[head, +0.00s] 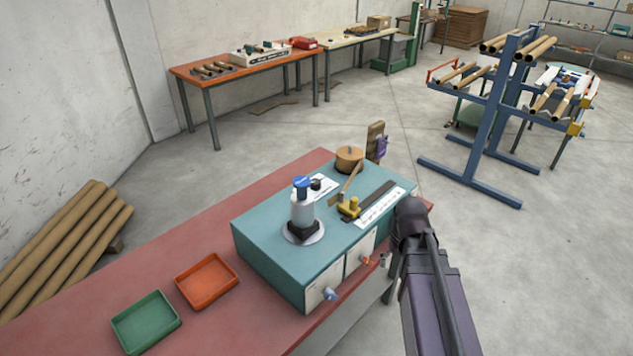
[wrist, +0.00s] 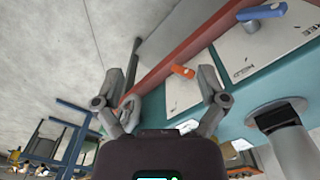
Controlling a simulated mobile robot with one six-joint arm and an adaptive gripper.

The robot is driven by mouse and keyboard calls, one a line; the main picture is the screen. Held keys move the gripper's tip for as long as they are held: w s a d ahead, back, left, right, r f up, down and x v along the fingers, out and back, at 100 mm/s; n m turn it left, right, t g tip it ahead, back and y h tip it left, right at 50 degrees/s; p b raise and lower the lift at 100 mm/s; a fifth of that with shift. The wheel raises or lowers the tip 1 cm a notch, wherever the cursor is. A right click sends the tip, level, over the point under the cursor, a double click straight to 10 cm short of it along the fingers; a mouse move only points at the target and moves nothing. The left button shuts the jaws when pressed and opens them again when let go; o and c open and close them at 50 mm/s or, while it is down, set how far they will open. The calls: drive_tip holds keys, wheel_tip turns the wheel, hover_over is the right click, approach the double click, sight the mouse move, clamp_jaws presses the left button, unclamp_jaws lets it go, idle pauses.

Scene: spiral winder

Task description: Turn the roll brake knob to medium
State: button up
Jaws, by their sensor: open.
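The teal winder box (head: 270,255) carries two lever knobs on white front panels. The blue knob (head: 331,294) is on the nearer panel and also shows in the wrist view (wrist: 262,12). The orange knob (head: 368,261) is on the farther panel; in the wrist view (wrist: 183,71) it points up and left, beside a label that seems to read HELD. I cannot tell which is the roll brake knob. My gripper (wrist: 160,84) is open and empty, its fingers spread, with the orange knob beyond the right fingertip, apparently apart. My arm hides the gripper in the head view.
Orange (head: 207,302) and green (head: 146,343) trays lie on the red table (head: 240,325).

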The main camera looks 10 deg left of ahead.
drive_tip(key=w+a+r+n+p, duration=0.35)
drive_tip(key=w+a, duration=0.25)
drive_tip(key=w, duration=0.5)
drive_tip(key=w+a+r+n+p, duration=0.2)
drive_tip(key=w+a+n, duration=0.3)
drive_tip(key=w, duration=0.7)
wheel_tip(320, 180, up, 4)
drive_tip(key=n+p, duration=0.4)
drive_tip(key=n, duration=0.2)
hover_over(314, 181)
drive_tip(key=shift+m, duration=0.25)
drive_tip(key=shift+d+f+b, duration=0.1)
drive_tip(key=shift+b, duration=0.25)
wheel_tip(314, 181, down, 14)
drive_tip(key=b, duration=1.3)
drive_tip(key=shift+r, duration=0.25)
